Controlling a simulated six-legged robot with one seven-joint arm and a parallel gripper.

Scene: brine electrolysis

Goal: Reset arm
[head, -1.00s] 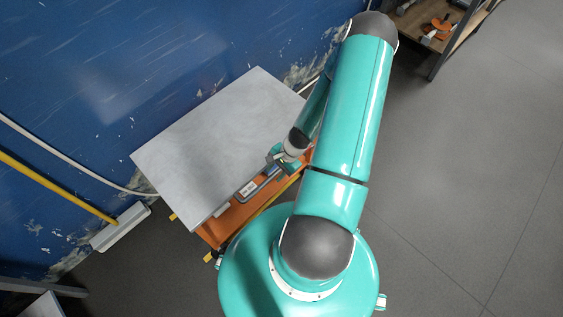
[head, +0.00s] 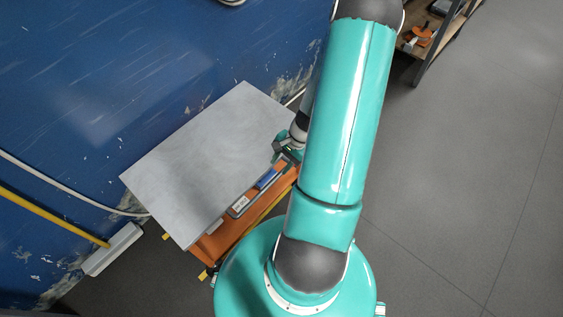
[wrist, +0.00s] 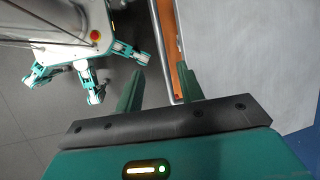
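My gripper (head: 285,153) shows in the head view beside my large teal arm, at the right end of the orange cart (head: 215,243) with the grey top (head: 195,155). Part of it is hidden behind the arm. In the wrist view my gripper (wrist: 160,82) has its two teal fingers apart with nothing held between them. The cart's orange edge and a grey rail (wrist: 168,50) run below and between the fingers.
A blue multimeter-like device (head: 268,178) and a grey one (head: 239,204) lie on the cart's orange ledge. A wooden shelf (head: 440,40) stands upper right. Grey floor on the right is clear.

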